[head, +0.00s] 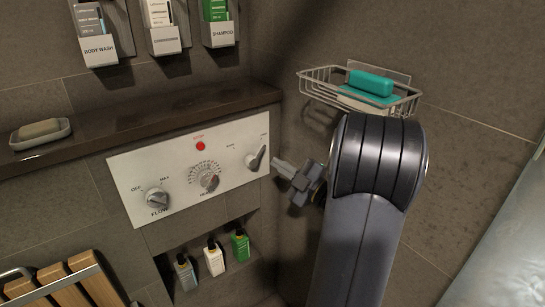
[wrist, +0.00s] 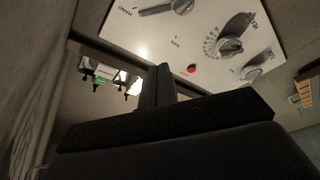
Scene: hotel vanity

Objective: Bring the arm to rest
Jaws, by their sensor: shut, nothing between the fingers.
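My arm (head: 355,230) rises at the right of the head view and bends over toward the control panel (head: 130,170). My gripper (head: 278,164) points left at the panel's right edge, close to the right-hand lever knob (head: 256,157); the head view does not settle the gap. In the wrist view my gripper's fingers (wrist: 157,86) are together with nothing between them. There the lever knob (wrist: 182,5) shows at the top, apart from the fingers.
The panel also carries a red button (head: 200,146), a dial (head: 208,181) and a flow knob (head: 157,197). A wire basket (head: 312,88) with a teal item (head: 371,83) hangs just above my arm. A dark ledge (head: 170,118) runs above the panel; small bottles (head: 214,257) stand in a niche below.

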